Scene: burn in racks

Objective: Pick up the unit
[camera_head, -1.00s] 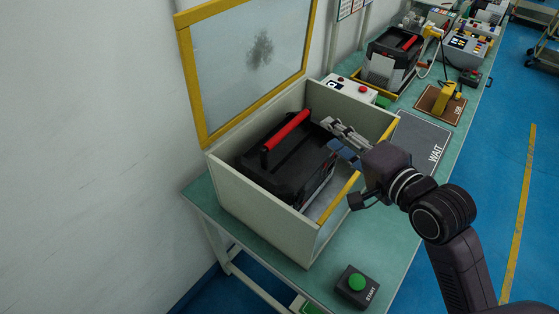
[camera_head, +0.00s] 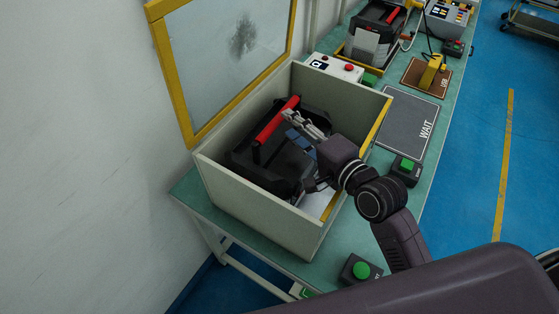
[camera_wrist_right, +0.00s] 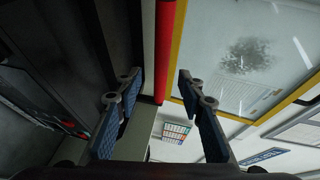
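The unit (camera_head: 245,158) is a black box with a red bar handle (camera_head: 275,121) on top. It sits inside an open cream box (camera_head: 252,207) with yellow edge trim. My right gripper (camera_head: 293,126) reaches over the box's right wall, with its fingertips close to the handle. In the right wrist view the gripper (camera_wrist_right: 160,82) has its two fingers apart with a clear gap. The red handle (camera_wrist_right: 164,50) shows just ahead of that gap, and I see no contact. My left gripper is not in view.
The raised lid (camera_head: 222,62) has a clear pane and a yellow frame. Green-button boxes (camera_head: 361,270) (camera_head: 406,170) stand on the green bench. A grey WAIT mat (camera_head: 407,118) is empty. Another unit (camera_head: 372,38) stands farther back. The wall is close on the left.

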